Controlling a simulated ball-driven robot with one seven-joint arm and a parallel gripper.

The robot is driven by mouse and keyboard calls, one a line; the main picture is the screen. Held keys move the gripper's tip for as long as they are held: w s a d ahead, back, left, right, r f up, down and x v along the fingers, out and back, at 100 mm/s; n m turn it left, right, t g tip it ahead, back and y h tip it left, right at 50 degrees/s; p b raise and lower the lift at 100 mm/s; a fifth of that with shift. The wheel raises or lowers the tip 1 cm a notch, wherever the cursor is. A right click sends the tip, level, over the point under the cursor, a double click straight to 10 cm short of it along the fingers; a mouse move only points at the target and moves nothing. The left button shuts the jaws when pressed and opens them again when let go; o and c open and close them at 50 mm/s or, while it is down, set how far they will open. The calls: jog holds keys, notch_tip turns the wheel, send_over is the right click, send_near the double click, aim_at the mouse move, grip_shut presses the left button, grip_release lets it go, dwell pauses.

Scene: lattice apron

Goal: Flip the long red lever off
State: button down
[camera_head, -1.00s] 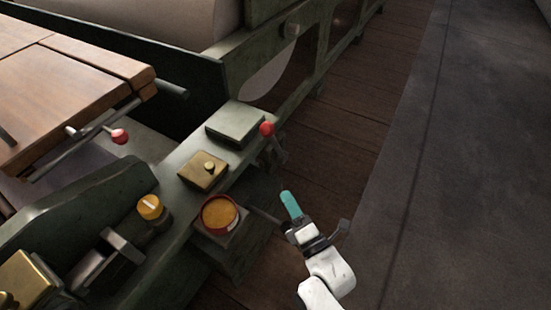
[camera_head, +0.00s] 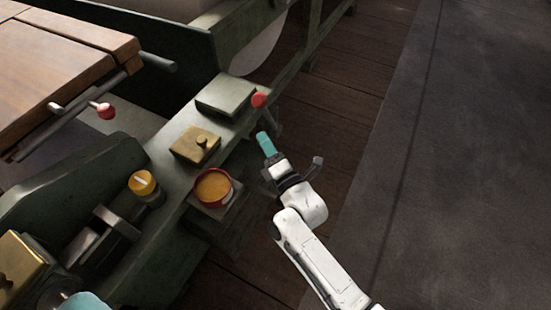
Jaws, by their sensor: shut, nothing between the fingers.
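A lever with a round red knob (camera_head: 259,100) stands at the right edge of the green machine, beside a flat box; its stem runs down from the knob and is partly hard to see. My gripper (camera_head: 265,143) has teal fingers, shut and empty. It is just below the knob in the picture, and a small gap shows between them. A second red knob (camera_head: 105,110) sits on a metal rod by the wooden table at left. I cannot tell from the view alone which of the two is the long lever.
Beside the lever are a grey-green box (camera_head: 226,95), a brass block with a small knob (camera_head: 196,145), a round red-rimmed dial (camera_head: 213,187) and a yellow knob (camera_head: 142,182). A wooden table (camera_head: 50,60) stands at upper left. Open floor (camera_head: 450,150) lies at right.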

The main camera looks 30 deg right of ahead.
aim_at(269, 118)
jog(key=shift+w+d+r+b, duration=0.4)
jog(key=shift+w+d, duration=0.2)
jog(key=shift+w, duration=0.2)
jog(key=shift+w+d+r+b, duration=0.3)
jog(key=shift+w+d+r, duration=0.25)
jog(key=shift+w, duration=0.25)
